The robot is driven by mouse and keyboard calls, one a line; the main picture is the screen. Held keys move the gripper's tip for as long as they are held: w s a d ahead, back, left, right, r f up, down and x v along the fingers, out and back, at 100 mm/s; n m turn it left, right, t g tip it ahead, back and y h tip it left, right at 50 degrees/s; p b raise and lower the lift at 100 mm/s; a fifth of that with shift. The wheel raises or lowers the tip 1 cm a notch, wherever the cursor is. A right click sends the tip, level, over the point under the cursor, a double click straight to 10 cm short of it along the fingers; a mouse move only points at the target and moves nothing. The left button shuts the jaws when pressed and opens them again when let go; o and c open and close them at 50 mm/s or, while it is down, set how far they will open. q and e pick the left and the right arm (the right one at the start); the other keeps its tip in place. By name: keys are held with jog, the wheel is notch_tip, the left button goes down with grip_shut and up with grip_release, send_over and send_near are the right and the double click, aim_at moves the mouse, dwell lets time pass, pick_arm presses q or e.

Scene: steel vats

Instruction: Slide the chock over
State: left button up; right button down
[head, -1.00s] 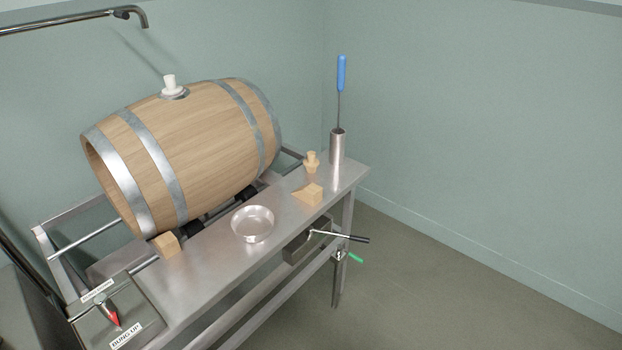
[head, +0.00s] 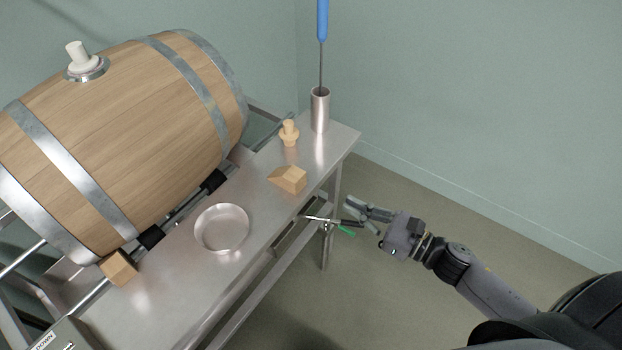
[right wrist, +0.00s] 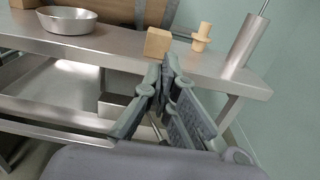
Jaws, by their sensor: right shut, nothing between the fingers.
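One wooden chock (head: 289,178) lies free on the steel bench (head: 175,290), right of the bowl. It also shows in the right wrist view (right wrist: 157,43), just beyond my fingertips. A second wooden chock (head: 118,267) sits at the lower front of the barrel (head: 125,130). My right gripper (head: 350,203) is off the bench's right edge, to the right of and below the free chock in the head view, apart from it. In the right wrist view my right gripper (right wrist: 166,62) is shut and empty. My left gripper is out of view.
A steel bowl (head: 222,229), a wooden bung (head: 289,133) and a steel cylinder (head: 320,110) holding a blue-handled rod (head: 322,20) stand on the bench. A black lever and a green handle (head: 346,232) stick out near my right gripper. The floor at right is clear.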

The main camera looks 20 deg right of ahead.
jog(key=p, duration=0.2)
send_near(284, 169)
jog(key=shift+w+a+r, duration=0.2)
jog(key=shift+w+a, duration=0.05)
jog(key=shift+a, duration=0.05)
jog(key=shift+w+a, duration=0.25)
jog(key=shift+w, duration=0.05)
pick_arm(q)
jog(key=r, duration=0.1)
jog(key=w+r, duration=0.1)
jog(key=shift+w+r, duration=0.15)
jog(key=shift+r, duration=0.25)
pick_arm(e)
jog(key=shift+f, duration=0.1)
jog(key=shift+w+a, duration=0.2)
jog(key=shift+w, duration=0.05)
jog(key=b+x, duration=0.2)
jog(key=x, duration=0.4)
jog(key=shift+w+a+f, duration=0.1)
jog(key=shift+w, duration=0.1)
jog(key=shift+w+a, duration=0.3)
jog(key=shift+w, duration=0.05)
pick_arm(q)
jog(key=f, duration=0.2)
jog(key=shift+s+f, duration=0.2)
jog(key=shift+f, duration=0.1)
